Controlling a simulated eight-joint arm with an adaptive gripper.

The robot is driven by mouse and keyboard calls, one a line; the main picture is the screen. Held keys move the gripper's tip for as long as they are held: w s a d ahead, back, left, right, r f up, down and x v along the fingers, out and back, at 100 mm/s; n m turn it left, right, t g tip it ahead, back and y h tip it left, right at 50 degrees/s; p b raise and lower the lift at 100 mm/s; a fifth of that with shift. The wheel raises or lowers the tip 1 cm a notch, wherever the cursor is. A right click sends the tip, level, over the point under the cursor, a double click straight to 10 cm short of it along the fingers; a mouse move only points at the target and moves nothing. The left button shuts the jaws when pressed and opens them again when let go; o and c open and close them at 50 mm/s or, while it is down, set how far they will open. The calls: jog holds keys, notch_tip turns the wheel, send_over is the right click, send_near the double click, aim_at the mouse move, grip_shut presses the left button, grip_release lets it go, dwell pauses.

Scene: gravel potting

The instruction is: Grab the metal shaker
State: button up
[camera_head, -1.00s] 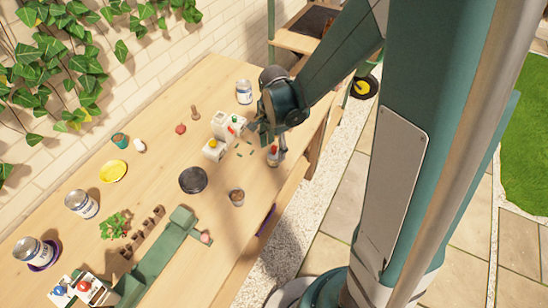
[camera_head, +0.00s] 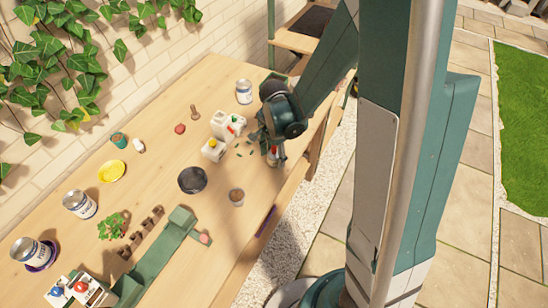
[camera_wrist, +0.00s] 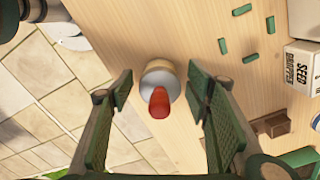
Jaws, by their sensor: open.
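A small upright container (camera_wrist: 160,78) with a grey metallic top and a red tip is between my gripper's fingers in the wrist view. It looks like the shaker, though I cannot be sure. In the head view the container (camera_head: 273,157) stands near the table's right edge, partly hidden by my gripper. My gripper (camera_wrist: 159,88) is open, pointing down over it, with one finger on each side. Gaps show between the fingers and the container, so it is not gripped.
White boxes (camera_head: 225,126) and scattered green pieces (camera_wrist: 242,10) lie beside the container. A white can (camera_head: 244,92) is behind. The table's edge is close by.

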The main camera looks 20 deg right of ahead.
jog(key=shift+c, duration=0.2)
jog(key=c, duration=1)
jog(key=shift+r, duration=0.15)
jog(key=shift+r+p, duration=0.85)
jog(key=shift+r, duration=4)
